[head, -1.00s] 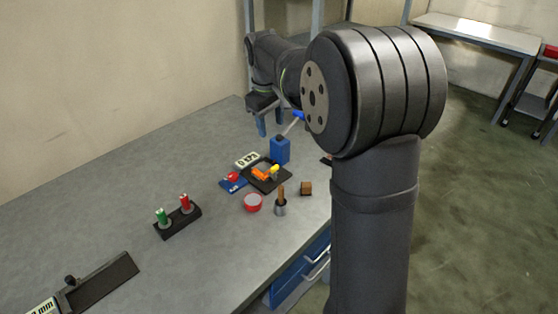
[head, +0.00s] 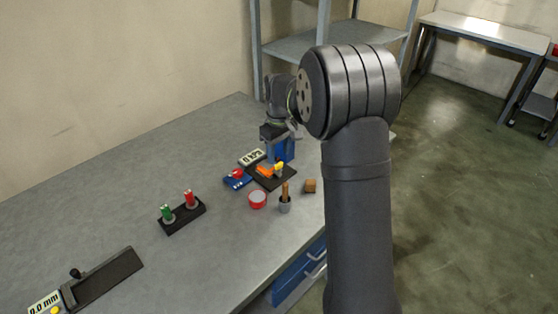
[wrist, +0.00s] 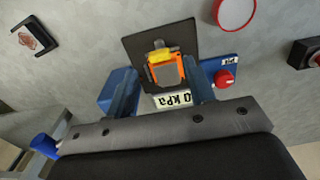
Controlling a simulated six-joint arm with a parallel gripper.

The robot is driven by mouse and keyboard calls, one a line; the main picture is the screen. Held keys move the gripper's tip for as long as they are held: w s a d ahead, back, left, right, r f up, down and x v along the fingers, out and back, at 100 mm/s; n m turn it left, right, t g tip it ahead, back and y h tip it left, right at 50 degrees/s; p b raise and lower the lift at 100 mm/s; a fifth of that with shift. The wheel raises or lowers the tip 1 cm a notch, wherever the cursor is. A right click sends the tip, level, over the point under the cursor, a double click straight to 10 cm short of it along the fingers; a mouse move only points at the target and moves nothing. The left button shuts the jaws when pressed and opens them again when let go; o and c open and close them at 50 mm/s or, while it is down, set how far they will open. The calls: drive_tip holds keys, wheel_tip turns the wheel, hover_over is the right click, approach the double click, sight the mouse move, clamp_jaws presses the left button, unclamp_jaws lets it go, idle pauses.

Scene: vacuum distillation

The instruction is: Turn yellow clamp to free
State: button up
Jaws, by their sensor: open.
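The yellow clamp (head: 279,167) sits by an orange part (head: 265,170) on a black square plate (head: 272,181) on the bench. In the wrist view the yellow clamp (wrist: 161,55) lies at the upper edge of the orange frame (wrist: 182,72), which surrounds a grey piece. My gripper (head: 276,154) is just above the plate, pointing down. In the wrist view my gripper (wrist: 161,76) is open, one finger to each side of the orange part. Nothing is between the fingers that I can see as held. I cannot tell the exact height left above the clamp.
A kPa display (wrist: 174,99) and a blue box with a red knob (wrist: 224,78) stand close by. A red-rimmed dish (head: 257,200), a wooden-handled tool in a cup (head: 285,200) and a brown block (head: 310,186) are in front.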

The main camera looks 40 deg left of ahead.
sight(279, 163)
drive_tip(key=shift+f, duration=2)
drive_tip(key=c, duration=1)
